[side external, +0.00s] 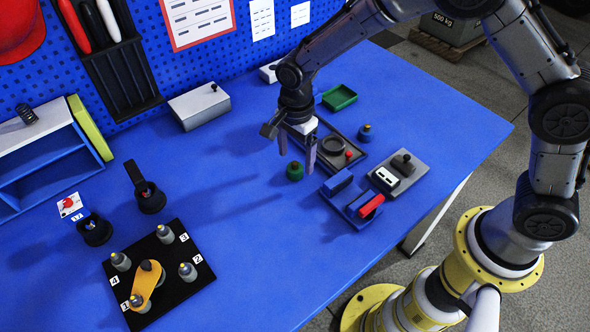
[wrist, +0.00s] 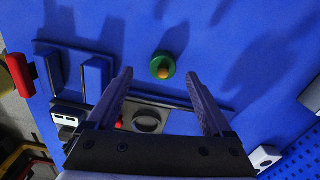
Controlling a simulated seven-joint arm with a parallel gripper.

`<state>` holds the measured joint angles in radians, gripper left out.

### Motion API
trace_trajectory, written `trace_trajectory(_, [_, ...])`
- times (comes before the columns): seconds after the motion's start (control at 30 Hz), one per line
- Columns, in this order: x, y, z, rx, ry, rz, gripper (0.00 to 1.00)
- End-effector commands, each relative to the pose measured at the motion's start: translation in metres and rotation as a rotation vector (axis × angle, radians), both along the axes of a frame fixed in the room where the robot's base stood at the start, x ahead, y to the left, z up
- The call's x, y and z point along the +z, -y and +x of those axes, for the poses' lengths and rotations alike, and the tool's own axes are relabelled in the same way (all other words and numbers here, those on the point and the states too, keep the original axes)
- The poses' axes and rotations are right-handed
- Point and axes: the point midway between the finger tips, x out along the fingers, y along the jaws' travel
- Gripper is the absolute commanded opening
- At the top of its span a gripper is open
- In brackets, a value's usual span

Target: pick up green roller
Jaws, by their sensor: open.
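The green roller (side external: 295,171) stands upright on the blue table, just in front of a dark tray. In the wrist view the green roller (wrist: 162,65) shows as a round green piece with an orange-brown tip, ahead of and between my fingers. My gripper (side external: 297,160) is open and empty, pointing down above the table close to the roller. In the wrist view my gripper (wrist: 162,90) has its two fingers spread wide, with the roller beyond the fingertips. I cannot tell the exact height of the fingertips over the table.
A dark tray with a ring (side external: 333,145) lies behind the roller. Blue blocks and a red bar (side external: 371,206) stand to its right. A green bin (side external: 339,97) and a blue-grey roller (side external: 366,132) are farther back. A black numbered board (side external: 187,288) lies front left. Table between is clear.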

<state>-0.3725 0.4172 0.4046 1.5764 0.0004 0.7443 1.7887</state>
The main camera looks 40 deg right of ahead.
Motion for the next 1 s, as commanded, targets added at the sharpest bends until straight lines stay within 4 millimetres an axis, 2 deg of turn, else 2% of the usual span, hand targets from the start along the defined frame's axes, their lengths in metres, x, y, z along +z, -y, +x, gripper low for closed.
trace_trajectory(0.1, [-0.019, 0.002, 0.004, 0.0, -0.004, -0.002, 0.85])
trace_trajectory(0.23, [-0.035, 0.002, 0.004, 0.0, -0.003, -0.001, 0.85])
trace_trajectory(0.57, [-0.041, 0.002, 0.005, 0.0, 0.0, 0.0, 0.85])
trace_trajectory(1.0, [-0.041, 0.002, 0.005, 0.0, 0.0, 0.0, 0.07])
